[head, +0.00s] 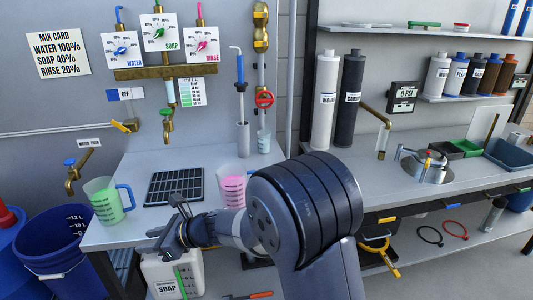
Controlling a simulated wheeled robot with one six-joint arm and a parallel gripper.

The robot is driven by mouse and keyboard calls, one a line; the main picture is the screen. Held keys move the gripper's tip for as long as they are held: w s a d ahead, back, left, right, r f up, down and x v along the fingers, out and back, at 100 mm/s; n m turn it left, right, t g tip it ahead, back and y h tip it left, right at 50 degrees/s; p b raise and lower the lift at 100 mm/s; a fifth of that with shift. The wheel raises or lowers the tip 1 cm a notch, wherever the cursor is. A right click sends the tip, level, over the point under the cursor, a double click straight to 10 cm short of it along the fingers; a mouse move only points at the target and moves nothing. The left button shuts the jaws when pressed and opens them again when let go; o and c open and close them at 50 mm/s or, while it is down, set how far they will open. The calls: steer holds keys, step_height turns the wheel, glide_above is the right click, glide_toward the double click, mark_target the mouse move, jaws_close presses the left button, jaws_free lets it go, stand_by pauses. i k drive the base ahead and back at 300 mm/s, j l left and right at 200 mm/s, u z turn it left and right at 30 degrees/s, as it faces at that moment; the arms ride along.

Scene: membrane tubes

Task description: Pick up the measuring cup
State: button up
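A clear measuring cup (104,201) with green liquid and a blue handle stands upright at the left front edge of the workbench (135,232). Its handle is on its right side. A second clear cup (232,186) with pink liquid stands farther right, partly hidden behind my arm. My gripper (166,220) points left, to the right of the green-filled cup and apart from it. Its fingers look spread, with nothing seen between them. It shows in front of the bench's front edge, above a white soap jug (180,272).
A black drain grate (175,186) lies between the cups. A brass tap (168,125) hangs above the bench. A blue bucket (50,240) stands left of the bench. A steel kettle-like vessel (425,168) and tall cylinders (325,100) stand to the right.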

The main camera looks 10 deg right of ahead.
mark_target(264, 142)
steer(key=k+z, duration=0.1)
steer(key=z, duration=0.65)
steer(key=k+l+z, duration=0.1)
steer(key=z, duration=0.3)
steer(key=i+j+z, duration=0.1)
steer(key=j, duration=0.25)
steer(key=i+j+z, duration=0.1)
steer(key=i+j, duration=0.15)
steer(key=i+j+z, duration=0.1)
steer(key=j, duration=0.3)
steer(key=i+j, duration=0.15)
steer(key=j, duration=0.25)
steer(key=i+j+z, duration=0.15)
steer(key=j, duration=0.2)
